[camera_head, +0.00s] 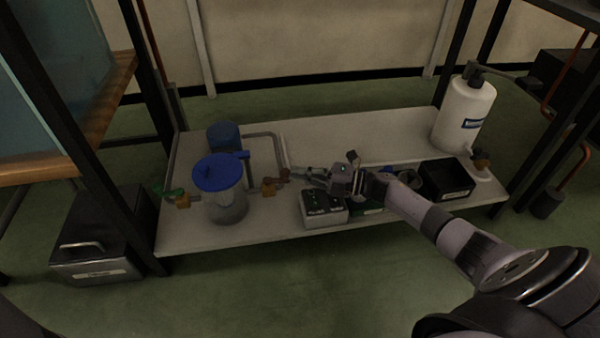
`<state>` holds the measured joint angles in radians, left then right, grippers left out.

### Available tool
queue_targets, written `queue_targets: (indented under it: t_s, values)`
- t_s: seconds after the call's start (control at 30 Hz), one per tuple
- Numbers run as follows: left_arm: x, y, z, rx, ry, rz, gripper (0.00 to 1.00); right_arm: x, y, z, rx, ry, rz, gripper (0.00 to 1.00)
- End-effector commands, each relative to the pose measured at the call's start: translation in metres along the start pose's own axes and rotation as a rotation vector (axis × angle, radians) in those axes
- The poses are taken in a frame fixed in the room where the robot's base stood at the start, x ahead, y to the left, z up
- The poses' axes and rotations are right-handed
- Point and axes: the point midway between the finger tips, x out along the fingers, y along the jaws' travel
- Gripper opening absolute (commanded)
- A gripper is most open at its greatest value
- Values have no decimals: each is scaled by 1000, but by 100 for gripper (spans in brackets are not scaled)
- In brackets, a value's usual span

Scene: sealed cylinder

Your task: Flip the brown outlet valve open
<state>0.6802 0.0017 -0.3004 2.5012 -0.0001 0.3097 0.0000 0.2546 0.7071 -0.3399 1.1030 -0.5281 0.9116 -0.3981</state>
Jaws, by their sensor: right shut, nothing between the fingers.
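A cylinder (228,203) with a blue lid (219,172) stands on the left part of the low white shelf. A brown valve (268,187) sits at its right side, with a small brown handle (284,176) beside it. On its left side is another valve with a green handle (171,192). My right gripper (293,174) is shut and empty, with its fingertips close to the brown handle. I cannot tell whether they touch it. The brown handle is small and partly hidden by the fingertips, so its exact angle is unclear. My left gripper is not in view.
A bent grey pipe (262,135) runs behind the cylinder. Dark uprights frame the shelf (330,131).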

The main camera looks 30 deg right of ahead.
Motion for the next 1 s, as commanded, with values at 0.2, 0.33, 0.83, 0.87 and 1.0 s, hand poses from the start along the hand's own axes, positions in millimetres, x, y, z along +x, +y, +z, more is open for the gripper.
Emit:
queue_targets:
  t_s: [0.2, 0.33, 0.83, 0.87, 1.0]
  values:
    - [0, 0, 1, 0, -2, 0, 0, 0, 1, 0, -1, 0, 2, 0]
    - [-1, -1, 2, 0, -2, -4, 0, -3, 0, 0, 0, -1, 1, 0]
    - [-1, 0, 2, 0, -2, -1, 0, -94, -1, 0, 1, -2, -3, 0]
    - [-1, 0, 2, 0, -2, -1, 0, -99, -1, 0, 1, -1, -3, 0]
    - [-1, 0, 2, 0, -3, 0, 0, -115, -1, 0, 0, 0, -2, 0]
